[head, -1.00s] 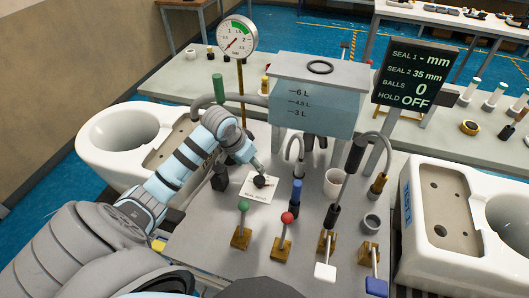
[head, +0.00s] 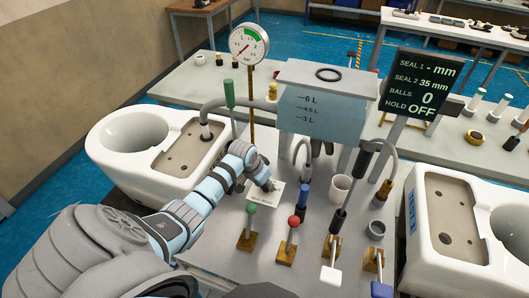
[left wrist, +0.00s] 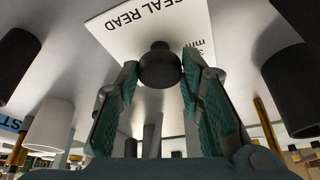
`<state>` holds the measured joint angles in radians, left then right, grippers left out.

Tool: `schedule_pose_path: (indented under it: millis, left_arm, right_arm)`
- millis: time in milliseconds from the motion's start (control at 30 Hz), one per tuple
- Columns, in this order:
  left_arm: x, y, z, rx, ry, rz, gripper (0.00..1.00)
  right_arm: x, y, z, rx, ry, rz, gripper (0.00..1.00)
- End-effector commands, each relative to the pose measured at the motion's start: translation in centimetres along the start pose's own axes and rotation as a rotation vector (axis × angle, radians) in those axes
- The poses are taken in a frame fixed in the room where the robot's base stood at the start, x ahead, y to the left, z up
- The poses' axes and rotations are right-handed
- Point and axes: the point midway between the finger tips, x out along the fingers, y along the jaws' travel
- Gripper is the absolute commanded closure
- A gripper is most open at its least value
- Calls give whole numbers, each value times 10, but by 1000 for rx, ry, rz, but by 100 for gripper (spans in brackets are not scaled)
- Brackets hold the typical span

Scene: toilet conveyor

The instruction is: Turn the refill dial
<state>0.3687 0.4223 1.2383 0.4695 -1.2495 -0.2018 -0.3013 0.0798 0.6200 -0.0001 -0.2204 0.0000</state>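A round black knob (left wrist: 160,66) stands on a white card (left wrist: 150,28) printed "SEAL READ" and "mm" in the left wrist view. My left gripper (left wrist: 158,78) has its two teal-padded fingers on either side of the knob, very close to it; firm contact cannot be made out. In the head view my left gripper (head: 274,186) is over the white card (head: 262,202) on the grey bench, and it mostly hides the knob. No dial marked "refill" can be read. My right gripper is not in view.
A clear tank (head: 318,105) and a readout board (head: 421,82) showing "SEAL 2 35 mm" stand behind. Green (head: 251,209) and red (head: 293,222) knobbed levers stand just in front. White toilets flank the bench at left (head: 140,178) and right (head: 425,265).

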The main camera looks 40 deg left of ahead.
Motion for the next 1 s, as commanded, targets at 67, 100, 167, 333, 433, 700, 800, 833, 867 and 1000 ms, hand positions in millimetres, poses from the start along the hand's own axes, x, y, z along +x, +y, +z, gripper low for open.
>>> schedule_pose_path:
  millis: [67, 100, 167, 333, 433, 700, 800, 833, 867, 1000]
  left_arm:
    - [0, 0, 0, 0, 1, 0, 88]
    - [0, 0, 0, 0, 1, 0, 93]
    - [0, 0, -1, 0, 2, 0, 93]
    - [0, 1, -1, -12, 3, -4, 93]
    - [0, 1, -1, -33, 3, -13, 93]
    - [0, 2, -2, -169, 5, -68, 93]
    - [0, 3, -2, -246, 6, -99, 93]
    - [0, 3, -2, -270, 6, -109, 93]
    - [0, 3, -2, -296, 6, -120, 93]
    - [0, 4, -3, -418, 6, -171, 93]
  right_arm:
    - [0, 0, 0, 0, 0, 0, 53]
    - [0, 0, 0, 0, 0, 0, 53]
    - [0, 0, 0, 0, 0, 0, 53]
    - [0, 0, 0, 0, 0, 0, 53]
    - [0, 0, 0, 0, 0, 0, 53]
    - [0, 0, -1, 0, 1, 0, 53]
    - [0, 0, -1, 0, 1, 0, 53]
    - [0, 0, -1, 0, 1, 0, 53]
    - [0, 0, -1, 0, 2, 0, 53]
    - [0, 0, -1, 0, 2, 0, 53]
